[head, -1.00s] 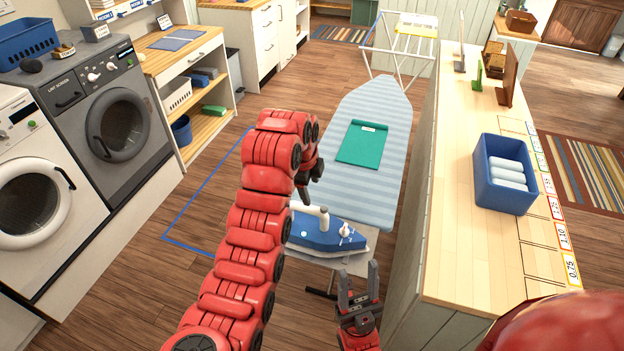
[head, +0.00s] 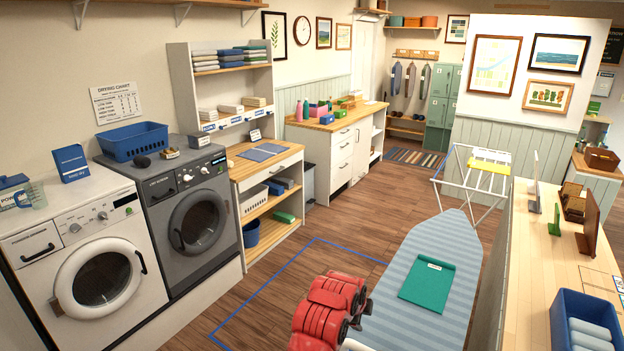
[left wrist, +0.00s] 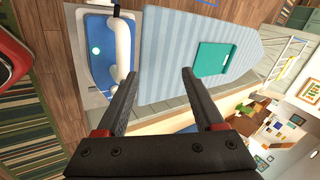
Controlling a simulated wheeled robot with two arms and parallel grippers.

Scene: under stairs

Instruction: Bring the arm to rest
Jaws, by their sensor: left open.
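My left arm shows in red at the bottom of the head view, with the dark left gripper (head: 358,308) partly cut off beside the ironing board (head: 408,290). In the left wrist view the two black fingers of the left gripper (left wrist: 159,73) are spread apart with nothing between them. They point toward the striped board (left wrist: 165,45). A folded teal cloth (head: 428,284) lies flat on the board, apart from the gripper; it also shows in the left wrist view (left wrist: 213,58). My right gripper is out of view.
A blue and white iron (left wrist: 97,55) sits at the board's end in the left wrist view. A wooden counter (head: 530,260) with a blue bin (head: 565,320) stands at the right. Washers (head: 95,270) line the left. Floor inside the blue outline (head: 285,290) is clear.

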